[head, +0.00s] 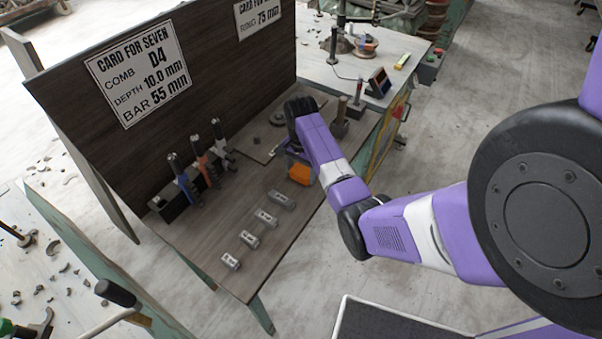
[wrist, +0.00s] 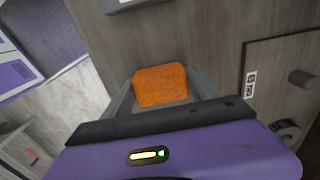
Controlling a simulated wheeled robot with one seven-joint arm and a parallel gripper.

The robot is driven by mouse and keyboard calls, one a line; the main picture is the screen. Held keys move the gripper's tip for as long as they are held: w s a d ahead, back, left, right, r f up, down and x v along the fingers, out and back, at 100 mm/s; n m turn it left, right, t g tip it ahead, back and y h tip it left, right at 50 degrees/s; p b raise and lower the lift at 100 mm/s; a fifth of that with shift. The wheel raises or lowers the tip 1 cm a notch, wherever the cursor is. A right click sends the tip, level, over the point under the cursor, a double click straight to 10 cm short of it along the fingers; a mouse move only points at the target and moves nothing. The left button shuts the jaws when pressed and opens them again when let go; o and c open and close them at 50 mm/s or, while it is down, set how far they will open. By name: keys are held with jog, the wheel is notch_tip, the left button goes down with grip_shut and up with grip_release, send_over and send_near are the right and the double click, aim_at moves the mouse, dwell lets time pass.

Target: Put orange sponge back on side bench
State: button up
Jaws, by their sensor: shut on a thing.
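The orange sponge (head: 300,174) is a small block at the brown wooden bench's (head: 262,262) right part, below my forearm in the head view. My gripper (wrist: 161,82) is shut on the orange sponge (wrist: 160,86), with one finger on each side of it in the wrist view. The head view mostly hides the fingers. I cannot tell whether the sponge touches the bench top or hangs just above it. No bench is marked as the side bench; a pale-topped bench (head: 310,60) stands behind, and another with clay scraps (head: 60,285) is at lower left.
Several grey metal blocks (head: 266,217) lie in a row on the brown bench. Upright tools (head: 200,165) stand in a rack by the dark board (head: 60,85) with cards.

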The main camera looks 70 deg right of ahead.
aim_at(301, 171)
jog(key=o, duration=1.5)
jog(key=shift+c, duration=0.2)
notch_tip(301, 171, up, 12)
jog(key=p, duration=0.1)
jog(key=shift+r, duration=0.15)
